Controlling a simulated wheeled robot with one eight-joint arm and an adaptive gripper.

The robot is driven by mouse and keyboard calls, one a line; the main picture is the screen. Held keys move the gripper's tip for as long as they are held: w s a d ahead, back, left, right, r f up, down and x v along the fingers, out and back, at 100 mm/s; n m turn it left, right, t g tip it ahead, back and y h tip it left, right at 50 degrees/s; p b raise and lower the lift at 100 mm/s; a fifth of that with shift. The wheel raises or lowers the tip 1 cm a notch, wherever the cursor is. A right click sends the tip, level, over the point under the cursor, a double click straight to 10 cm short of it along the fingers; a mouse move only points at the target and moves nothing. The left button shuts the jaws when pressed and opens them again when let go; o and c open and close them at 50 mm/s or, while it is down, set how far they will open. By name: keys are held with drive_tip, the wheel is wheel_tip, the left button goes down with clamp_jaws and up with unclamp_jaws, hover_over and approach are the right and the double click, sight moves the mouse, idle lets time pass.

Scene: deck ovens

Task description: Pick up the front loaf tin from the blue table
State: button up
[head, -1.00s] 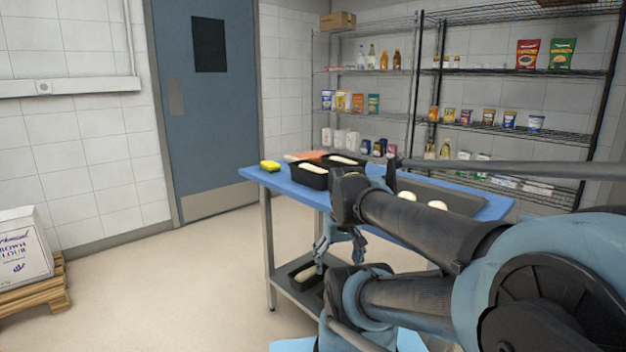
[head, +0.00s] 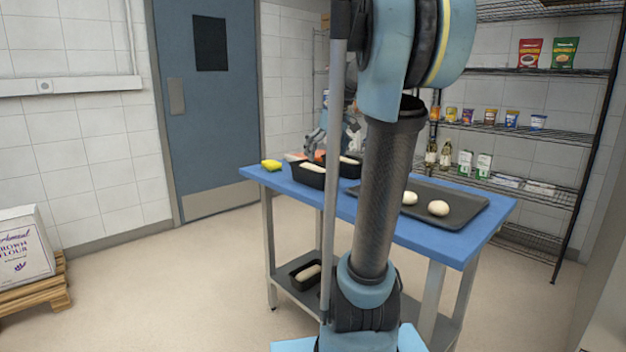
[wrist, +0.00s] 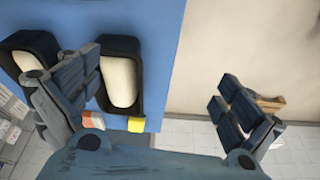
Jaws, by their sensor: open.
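The front loaf tin (head: 308,175) is black with pale dough in it. It stands near the front edge of the blue table (head: 425,232), at the left end. The wrist view shows this tin (wrist: 118,108) near the table edge. A second black tin (head: 350,168) stands behind it and appears at left in the wrist view (wrist: 22,42). My gripper (head: 320,142) is open and empty above the tins. In the wrist view, one finger of my gripper (wrist: 155,88) overlaps the space between the tins; the other appears beyond the table edge. My arm hides part of the table.
A yellow sponge (head: 271,165) lies left of the front tin. A dark tray (head: 465,206) with dough balls covers the table's right part. Another tin (head: 304,276) sits on the lower shelf. Wire shelves (head: 520,130) stand behind.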

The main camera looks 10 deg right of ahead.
wheel_tip(320, 180, up, 5)
drive_tip(key=n, duration=0.2)
hover_over(315, 167)
drive_tip(key=s+d, duration=0.3)
drive_tip(key=s, duration=0.2)
drive_tip(key=x, duration=1.1)
drive_tip(key=w+x, duration=0.1)
drive_tip(key=x, duration=0.5)
drive_tip(key=shift+a, duration=0.2)
drive_tip(key=shift+r+t+y, duration=0.1)
drive_tip(key=shift+t+y, duration=0.2)
drive_tip(key=c, duration=1)
